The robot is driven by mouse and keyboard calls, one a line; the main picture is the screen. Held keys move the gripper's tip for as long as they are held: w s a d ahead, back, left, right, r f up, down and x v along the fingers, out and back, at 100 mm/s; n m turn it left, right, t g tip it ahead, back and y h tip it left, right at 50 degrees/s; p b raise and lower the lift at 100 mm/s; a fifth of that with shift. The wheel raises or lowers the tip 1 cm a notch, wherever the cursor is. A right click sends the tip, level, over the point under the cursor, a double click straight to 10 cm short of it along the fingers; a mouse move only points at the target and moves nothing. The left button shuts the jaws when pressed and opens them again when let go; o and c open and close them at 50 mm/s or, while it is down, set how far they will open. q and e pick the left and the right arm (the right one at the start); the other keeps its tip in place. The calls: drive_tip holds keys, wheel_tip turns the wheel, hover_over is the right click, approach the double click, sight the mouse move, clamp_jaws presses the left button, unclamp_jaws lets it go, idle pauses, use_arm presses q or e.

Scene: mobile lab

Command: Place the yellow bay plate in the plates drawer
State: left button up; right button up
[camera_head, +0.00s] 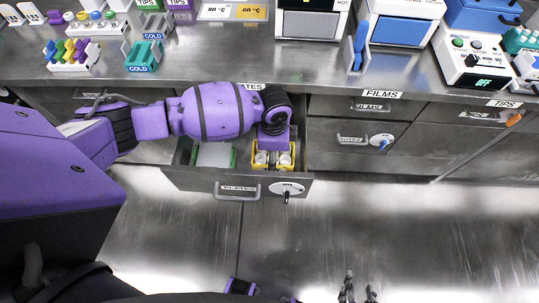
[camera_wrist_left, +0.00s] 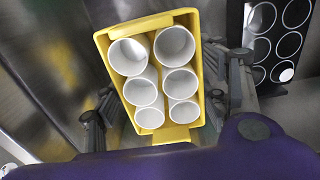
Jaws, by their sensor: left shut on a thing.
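The yellow bay plate (camera_head: 287,167) is a yellow frame with white round wells, at the right side of the open plates drawer (camera_head: 187,180) in the head view. In the left wrist view the yellow bay plate (camera_wrist_left: 194,86) shows several wells. My left gripper (camera_wrist_left: 163,98) is shut on it, with fingers at its two sides. My left wrist hides part of the plate and the fingers in the head view. Whether the plate rests on the drawer floor is hard to tell. My right gripper (camera_head: 358,290) is open and empty at the bottom edge, well away from the drawer.
A green-edged plate with a pale top (camera_head: 214,155) lies in the drawer's left part. A dark panel with round white shapes (camera_wrist_left: 280,40) shows in the wrist view. The counter (camera_head: 200,62) above holds racks and devices. The floor in front is clear.

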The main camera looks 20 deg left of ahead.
use_arm(q)
drive_tip(key=shift+f+b, duration=0.3)
drive_tip(key=shift+f, duration=1.9)
drive_tip(key=shift+f, duration=0.15)
drive_tip(key=o, duration=1.2)
wheel_tip(320, 180, up, 12)
drive_tip(key=shift+f+p, duration=0.15)
drive_tip(key=shift+p, duration=0.7)
drive_tip(key=shift+r, duration=0.3)
